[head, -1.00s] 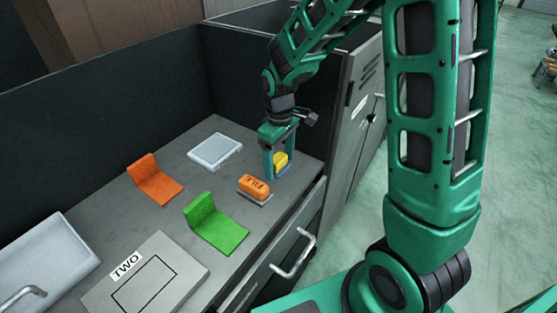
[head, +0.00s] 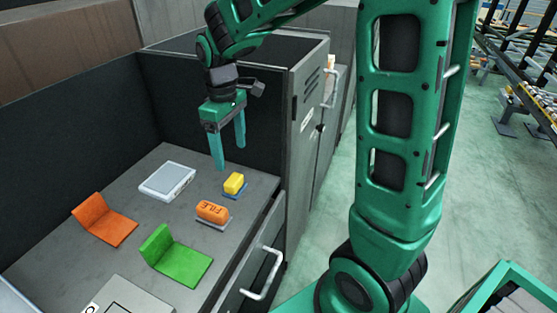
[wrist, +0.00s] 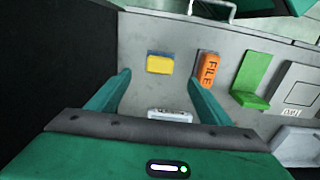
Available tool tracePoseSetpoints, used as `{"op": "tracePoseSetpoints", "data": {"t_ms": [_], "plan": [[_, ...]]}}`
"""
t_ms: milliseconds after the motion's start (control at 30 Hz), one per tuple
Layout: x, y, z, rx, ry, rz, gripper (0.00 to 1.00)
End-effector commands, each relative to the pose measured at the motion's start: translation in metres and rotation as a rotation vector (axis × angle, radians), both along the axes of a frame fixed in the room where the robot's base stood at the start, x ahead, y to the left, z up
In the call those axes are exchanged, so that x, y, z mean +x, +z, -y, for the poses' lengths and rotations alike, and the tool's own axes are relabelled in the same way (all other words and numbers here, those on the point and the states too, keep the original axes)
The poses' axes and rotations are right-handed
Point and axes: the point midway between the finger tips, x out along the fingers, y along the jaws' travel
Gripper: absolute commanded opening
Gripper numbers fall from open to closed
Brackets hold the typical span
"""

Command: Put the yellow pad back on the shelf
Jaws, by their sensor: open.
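The yellow pad (head: 234,183) is a small yellow block resting on a thin blue base on the grey counter top, near its right edge. It also shows in the wrist view (wrist: 160,63), just beyond the fingertips. My gripper (head: 230,158) is open and empty, pointing down above the counter. Its fingertips are above the yellow pad and apart from it. In the wrist view, the two fingers (wrist: 160,76) are spread wide with nothing between them.
An orange block marked FILE (head: 212,210) sits close beside the yellow pad. A white tray-like item (head: 167,181), an orange bent piece (head: 104,220) and a green bent piece (head: 174,256) lie on the counter (head: 148,210). A dark panel (head: 75,140) stands behind. A drawer handle (head: 265,275) projects in front.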

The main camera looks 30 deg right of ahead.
Motion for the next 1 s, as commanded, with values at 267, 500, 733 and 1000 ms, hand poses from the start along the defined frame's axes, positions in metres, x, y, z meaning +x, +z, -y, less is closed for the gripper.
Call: {"op": "tracePoseSetpoints", "data": {"t_ms": [267, 500, 733, 1000], "plan": [[-0.027, 0.011, 0.038, -0.014, -0.143, 0.007, 0.73], [-0.120, 0.026, 0.121, -0.030, -0.557, 0.012, 0.73], [-0.216, 0.022, 0.163, -0.014, -0.933, 0.005, 0.73], [-0.268, 0.011, 0.174, 0.006, -1.139, -0.007, 0.73]]}}
